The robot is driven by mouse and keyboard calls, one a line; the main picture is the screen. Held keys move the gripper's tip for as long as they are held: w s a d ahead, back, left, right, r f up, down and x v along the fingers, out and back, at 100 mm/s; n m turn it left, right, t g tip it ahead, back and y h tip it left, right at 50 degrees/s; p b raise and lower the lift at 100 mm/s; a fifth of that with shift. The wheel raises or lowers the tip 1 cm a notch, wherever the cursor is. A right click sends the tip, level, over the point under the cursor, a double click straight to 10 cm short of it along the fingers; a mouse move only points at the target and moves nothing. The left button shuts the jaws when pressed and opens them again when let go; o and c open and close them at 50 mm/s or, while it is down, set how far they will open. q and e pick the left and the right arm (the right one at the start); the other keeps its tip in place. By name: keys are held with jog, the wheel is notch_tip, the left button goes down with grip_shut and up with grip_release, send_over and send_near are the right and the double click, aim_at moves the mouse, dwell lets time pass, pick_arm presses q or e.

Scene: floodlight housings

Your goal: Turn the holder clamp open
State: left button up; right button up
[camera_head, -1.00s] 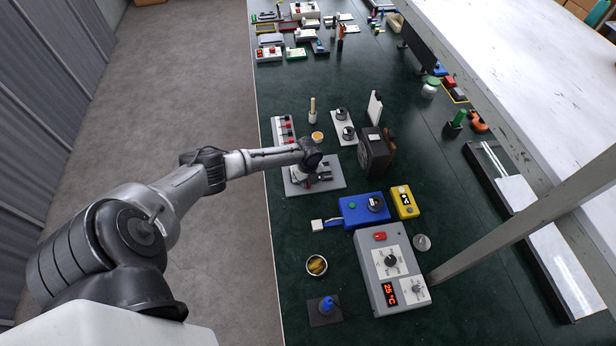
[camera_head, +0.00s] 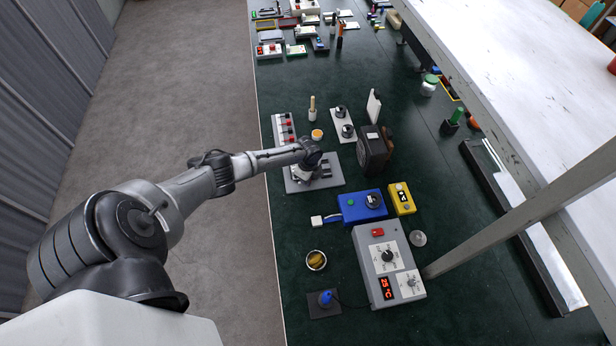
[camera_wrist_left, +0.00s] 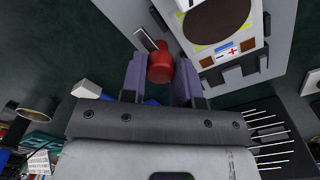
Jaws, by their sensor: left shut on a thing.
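The holder is a grey plate (camera_head: 329,182) near the table's left edge in the head view; my left arm hides much of it. In the left wrist view, a red clamp knob (camera_wrist_left: 160,66) sits between the two fingers of my left gripper (camera_wrist_left: 161,80), which is shut on it. Beside the knob, a pale device (camera_wrist_left: 241,50) with a dark round face and plus and minus marks lies on the holder, between small dark blocks. My left gripper also shows from above in the head view (camera_head: 308,175). My right gripper is out of view.
A panel with red buttons (camera_head: 284,128) and an orange cup (camera_head: 317,134) stand behind the holder. A dark box (camera_head: 372,150) is to its right. A blue box (camera_head: 362,207) and a grey control box (camera_head: 390,267) stand in front.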

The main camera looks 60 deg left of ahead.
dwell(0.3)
pick_arm(q)
jog(key=o, duration=0.9)
jog(key=shift+r, duration=0.1)
jog(key=shift+r, duration=0.3)
notch_tip(320, 180, up, 13)
jog(key=shift+r+p, duration=0.1)
jog(key=shift+p, duration=0.85)
